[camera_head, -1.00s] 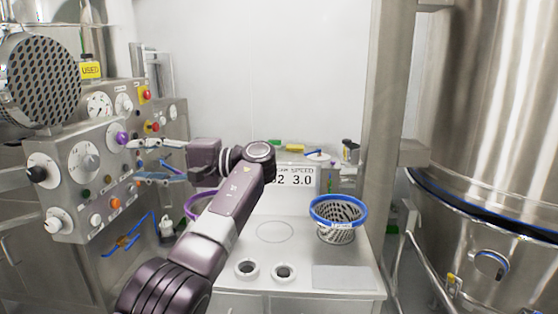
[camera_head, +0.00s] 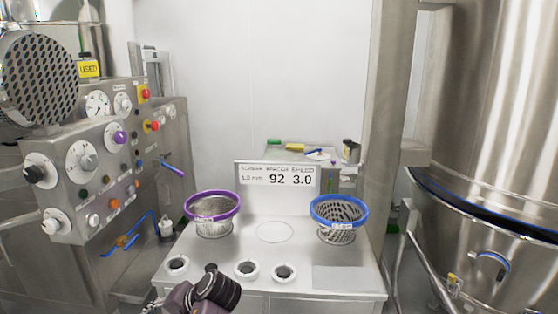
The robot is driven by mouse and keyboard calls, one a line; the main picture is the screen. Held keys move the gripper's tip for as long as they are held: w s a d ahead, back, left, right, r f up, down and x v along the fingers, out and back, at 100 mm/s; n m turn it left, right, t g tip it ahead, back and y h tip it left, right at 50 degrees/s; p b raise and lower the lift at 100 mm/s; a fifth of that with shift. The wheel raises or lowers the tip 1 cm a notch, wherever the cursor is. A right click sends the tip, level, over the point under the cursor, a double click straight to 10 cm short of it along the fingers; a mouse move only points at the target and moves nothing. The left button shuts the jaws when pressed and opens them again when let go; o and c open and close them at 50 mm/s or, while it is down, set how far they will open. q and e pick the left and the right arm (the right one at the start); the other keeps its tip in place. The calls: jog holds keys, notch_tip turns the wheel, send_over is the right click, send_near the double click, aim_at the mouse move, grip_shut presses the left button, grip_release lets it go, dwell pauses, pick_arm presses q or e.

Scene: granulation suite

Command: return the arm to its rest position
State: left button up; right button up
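One of my arms (camera_head: 205,293) shows only as a short dark purple piece at the bottom edge, left of the middle, in front of the bench. I cannot tell from this piece alone which arm it is. No gripper fingers can be made out. My other arm is out of the picture.
The steel bench (camera_head: 275,255) carries a purple-rimmed sieve basket (camera_head: 214,225) at left and a blue-rimmed one (camera_head: 338,230) at right. A control panel (camera_head: 85,180) stands left, a large steel vessel (camera_head: 490,110) right.

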pick_arm(q)
jog(key=s+d+f+h, duration=0.2)
jog(key=s+f+h, duration=0.1)
jog(key=s+f, duration=0.7)
jog(key=s+d+h, duration=0.3)
jog(key=s+d, duration=0.1)
jog(key=s, duration=0.8)
jog(key=s+d+h, duration=0.3)
jog(key=s+d, duration=0.1)
jog(key=s, duration=0.8)
notch_tip(320, 180, down, 25)
jog(key=g, duration=0.1)
jog(key=s+a+f+g, duration=0.1)
jog(key=s+a+f, duration=0.2)
jog(key=s+f, duration=1.4)
jog(key=shift+s+a, duration=0.15)
jog(key=shift+s, duration=0.5)
jog(key=shift+f, duration=0.1)
